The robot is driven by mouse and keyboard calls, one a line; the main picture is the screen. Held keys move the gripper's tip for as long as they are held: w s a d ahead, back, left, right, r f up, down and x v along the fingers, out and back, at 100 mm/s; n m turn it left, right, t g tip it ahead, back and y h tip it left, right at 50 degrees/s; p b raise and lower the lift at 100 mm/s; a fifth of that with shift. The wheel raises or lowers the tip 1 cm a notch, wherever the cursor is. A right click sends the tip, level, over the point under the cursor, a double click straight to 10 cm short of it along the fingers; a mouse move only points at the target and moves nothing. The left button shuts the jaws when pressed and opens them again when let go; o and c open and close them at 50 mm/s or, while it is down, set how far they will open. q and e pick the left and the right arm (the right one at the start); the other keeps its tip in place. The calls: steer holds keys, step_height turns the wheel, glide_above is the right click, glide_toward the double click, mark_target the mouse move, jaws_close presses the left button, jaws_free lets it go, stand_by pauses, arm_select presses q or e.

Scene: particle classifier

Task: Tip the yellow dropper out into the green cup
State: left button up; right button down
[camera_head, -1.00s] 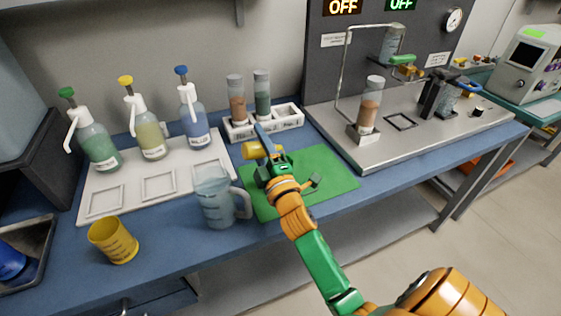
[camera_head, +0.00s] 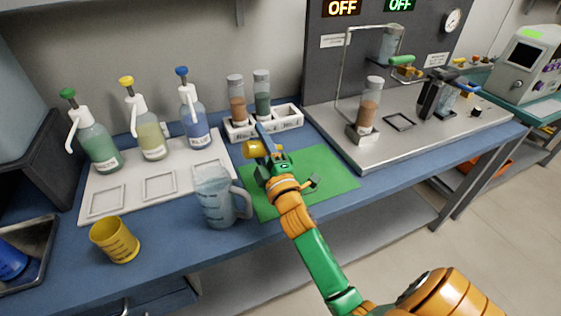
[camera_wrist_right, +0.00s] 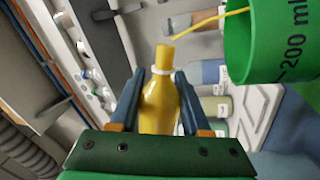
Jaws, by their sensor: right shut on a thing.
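My right gripper (camera_head: 265,148) is shut on the yellow dropper (camera_head: 252,148), above the green mat. In the right wrist view, the blue fingers of my right gripper (camera_wrist_right: 157,98) hold the yellow bottle body of the dropper (camera_wrist_right: 159,106) between them. Its thin bent spout runs up and to the right, and its end shows against the rim of the green cup (camera_wrist_right: 265,50). The green cup is cut off by the picture's edge and carries a 200 ml mark. I cannot make it out in the head view. My left gripper is out of view.
A clear jug (camera_head: 217,195) stands left of the green mat (camera_head: 333,173). A yellow cup (camera_head: 114,240) stands front left. Several pump bottles stand on the white tray (camera_head: 205,157). A white rack (camera_head: 290,117) holds two vials behind my gripper.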

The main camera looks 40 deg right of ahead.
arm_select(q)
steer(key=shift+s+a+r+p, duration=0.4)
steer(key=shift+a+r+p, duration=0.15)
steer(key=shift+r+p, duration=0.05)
arm_select(e)
steer(key=shift+d+r+m+h, duration=0.15)
steer(key=shift+r+m+h, duration=0.1)
steer(key=shift+m, duration=0.5)
steer(key=shift+d+r+m+h, duration=0.15)
steer(key=shift+r+m+h, duration=0.1)
steer(key=shift+m, duration=0.5)
stand_by(2.3)
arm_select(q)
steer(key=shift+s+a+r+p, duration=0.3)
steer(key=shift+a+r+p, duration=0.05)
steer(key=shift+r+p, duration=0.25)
arm_select(e)
steer(key=shift+s+d+r+m+g, duration=0.1)
steer(key=shift+d+r+m+g, duration=0.05)
steer(key=shift+m, duration=0.4)
steer(key=shift+d+r+m+g, duration=0.1)
steer(key=shift+d+m+g, duration=0.05)
steer(key=shift+m, duration=0.4)
stand_by(1.9)
